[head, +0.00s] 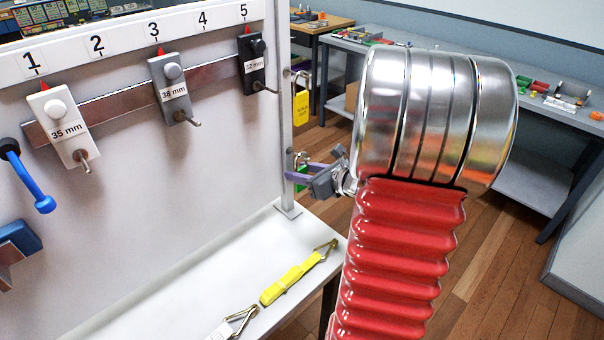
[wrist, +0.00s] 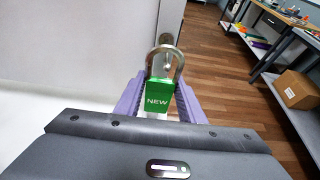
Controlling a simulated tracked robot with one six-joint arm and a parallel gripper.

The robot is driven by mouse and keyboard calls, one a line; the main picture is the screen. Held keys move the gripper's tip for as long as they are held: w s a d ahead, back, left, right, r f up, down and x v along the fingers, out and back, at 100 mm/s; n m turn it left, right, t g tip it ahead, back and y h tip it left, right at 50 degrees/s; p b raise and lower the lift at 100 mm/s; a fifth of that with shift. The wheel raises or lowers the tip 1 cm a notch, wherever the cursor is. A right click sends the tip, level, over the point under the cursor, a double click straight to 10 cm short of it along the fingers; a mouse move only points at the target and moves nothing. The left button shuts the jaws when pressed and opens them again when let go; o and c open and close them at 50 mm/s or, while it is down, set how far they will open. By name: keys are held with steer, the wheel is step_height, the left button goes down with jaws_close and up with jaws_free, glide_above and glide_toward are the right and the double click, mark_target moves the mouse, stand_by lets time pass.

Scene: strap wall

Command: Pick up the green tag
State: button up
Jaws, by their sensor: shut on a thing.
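The green tag (wrist: 157,97) reads "NEW" and has a metal shackle (wrist: 165,58) at its top. In the wrist view it sits between the two purple fingers of my gripper (wrist: 159,100), which is shut on it. A metal peg end (wrist: 166,38) shows at the top of the shackle; I cannot tell whether the shackle still hangs on it. In the head view my gripper (head: 298,175) is at the board's right edge post, with a sliver of the green tag (head: 301,181) showing. The rest of the tag is hidden there.
A yellow tag (head: 301,108) hangs on the same post above my gripper. The board (head: 200,130) carries numbered blocks with hooks. Benches (head: 530,185) stand behind.

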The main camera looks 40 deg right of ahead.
steer(key=shift+r, duration=0.7)
step_height(320, 180, up, 2)
steer(key=shift+r, duration=0.1)
steer(key=s, duration=1.8)
steer(key=shift+d+f, duration=0.25)
